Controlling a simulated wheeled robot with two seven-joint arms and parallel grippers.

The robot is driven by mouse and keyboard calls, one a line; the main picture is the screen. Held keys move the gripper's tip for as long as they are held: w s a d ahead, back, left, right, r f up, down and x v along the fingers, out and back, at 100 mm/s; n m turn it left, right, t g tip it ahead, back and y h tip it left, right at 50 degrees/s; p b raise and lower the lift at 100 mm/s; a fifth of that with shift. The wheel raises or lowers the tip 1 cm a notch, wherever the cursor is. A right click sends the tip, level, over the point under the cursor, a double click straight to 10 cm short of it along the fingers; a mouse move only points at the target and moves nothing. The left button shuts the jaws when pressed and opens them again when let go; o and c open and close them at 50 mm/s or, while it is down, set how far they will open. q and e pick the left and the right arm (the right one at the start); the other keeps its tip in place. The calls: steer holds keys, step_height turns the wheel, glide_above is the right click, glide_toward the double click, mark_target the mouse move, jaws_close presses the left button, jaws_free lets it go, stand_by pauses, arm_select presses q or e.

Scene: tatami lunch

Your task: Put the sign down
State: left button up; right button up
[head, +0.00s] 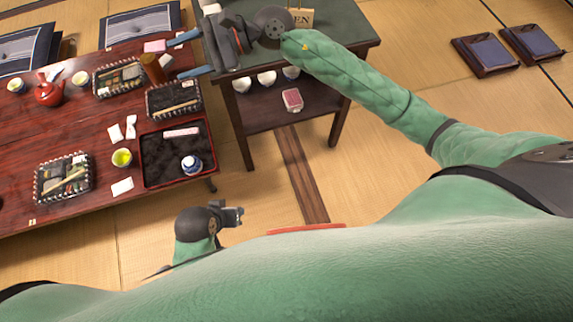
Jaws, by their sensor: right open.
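The sign (303,18) is a small pale wooden plate with dark letters, of which "EN" shows. It appears to stand on the dark green top of the side table (345,42), near its far edge. My right wrist hides part of it.
The red table (60,130) at left bears a red teapot (49,91), woven boxes, cups and a black tray (143,170). White bowls and a pink box (292,100) sit on the side table's lower shelf. The tatami floor at right is mostly free.

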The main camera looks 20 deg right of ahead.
steer(key=d+r+m+t+y, duration=0.35)
steer(key=m+t, duration=0.85)
steer(key=m, duration=0.8)
steer(key=w+d+f+m+t+h, duration=0.1)
steer(key=d+f+m+t+h, duration=0.3)
steer(key=m, duration=0.4)
steer(key=w+d+f+m+t+h, duration=0.1)
steer(key=d+f+m+t+h, duration=0.15)
steer(key=m+h, duration=0.45)
steer(key=s+d+f+m+g+h, duration=0.2)
steer(key=s+d+f+m+h, duration=0.1)
steer(key=f+m, duration=0.45)
steer(key=s+d+f+m+g+h, duration=0.2)
steer(key=f+m+g+h, duration=0.1)
steer(key=f+m, duration=0.45)
steer(key=s+f+m+g, duration=0.3)
steer(key=s+f+g, duration=0.2)
steer(key=s+f, duration=0.3)
steer(key=s+f+m+g, duration=0.4)
steer(key=s+f, duration=0.3)
steer(key=s, duration=0.6)
steer(key=shift+s+a+f+m+g+y, duration=0.2)
steer(key=shift+s+f+m+g+y, duration=0.2)
steer(key=shift+g, duration=0.25)
